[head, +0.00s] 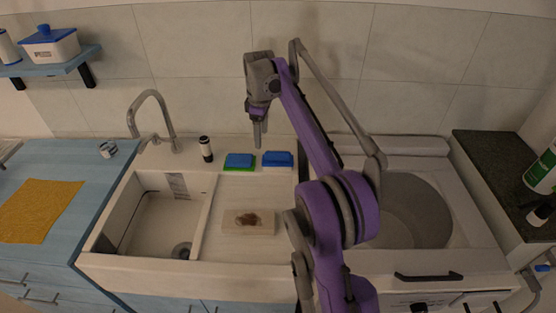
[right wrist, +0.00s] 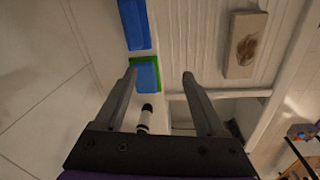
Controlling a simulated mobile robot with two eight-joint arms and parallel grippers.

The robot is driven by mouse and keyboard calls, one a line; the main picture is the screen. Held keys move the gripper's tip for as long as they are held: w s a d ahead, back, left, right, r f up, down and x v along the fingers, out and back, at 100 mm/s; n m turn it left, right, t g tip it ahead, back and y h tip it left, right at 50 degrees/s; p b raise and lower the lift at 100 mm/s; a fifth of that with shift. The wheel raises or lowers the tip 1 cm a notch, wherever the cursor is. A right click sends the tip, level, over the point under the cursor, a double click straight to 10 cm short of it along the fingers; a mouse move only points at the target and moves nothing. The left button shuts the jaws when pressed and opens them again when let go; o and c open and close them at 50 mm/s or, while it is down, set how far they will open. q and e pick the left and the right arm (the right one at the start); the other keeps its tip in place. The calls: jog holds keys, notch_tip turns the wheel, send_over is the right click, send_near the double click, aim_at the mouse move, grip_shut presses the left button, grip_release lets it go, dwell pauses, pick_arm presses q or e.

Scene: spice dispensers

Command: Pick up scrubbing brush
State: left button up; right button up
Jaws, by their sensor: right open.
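I cannot clearly tell which thing is the scrubbing brush. A blue block on a green base (head: 239,161), like a sponge or scrubber, lies on the sink's back ledge; it shows between my fingers in the right wrist view (right wrist: 146,75). A plain blue block (head: 278,159) lies to its right, also in the right wrist view (right wrist: 133,22). A pale flat block with a brown patch (head: 248,221) lies on the drainboard; it also shows in the right wrist view (right wrist: 245,45). My right gripper (head: 258,137) is open and empty, pointing down above the ledge. My left gripper is out of view.
A dark bottle with a white band (head: 206,149) stands left of the blue-green block. The faucet (head: 153,118) rises behind the sink basin (head: 150,225). A yellow cloth (head: 38,211) lies on the left counter. A round basin (head: 412,215) is at the right.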

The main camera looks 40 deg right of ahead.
jog(key=n+g, duration=0.1)
jog(key=n, duration=0.1)
send_over(278, 153)
notch_tip(278, 153, down, 3)
jog(key=f, duration=0.1)
jog(key=f+b, duration=0.1)
jog(key=f, duration=0.1)
jog(key=d+f, duration=0.1)
jog(key=f, duration=0.1)
jog(key=shift+f, duration=0.25)
jog(key=f, duration=0.2)
jog(key=a+f+b, duration=0.1)
jog(key=f, duration=0.1)
jog(key=shift+w, duration=0.2)
jog(key=shift+d+f, duration=0.1)
jog(key=shift+f, duration=0.55)
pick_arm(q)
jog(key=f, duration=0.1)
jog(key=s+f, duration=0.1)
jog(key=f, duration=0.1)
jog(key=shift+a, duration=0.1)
pick_arm(e)
grip_shut()
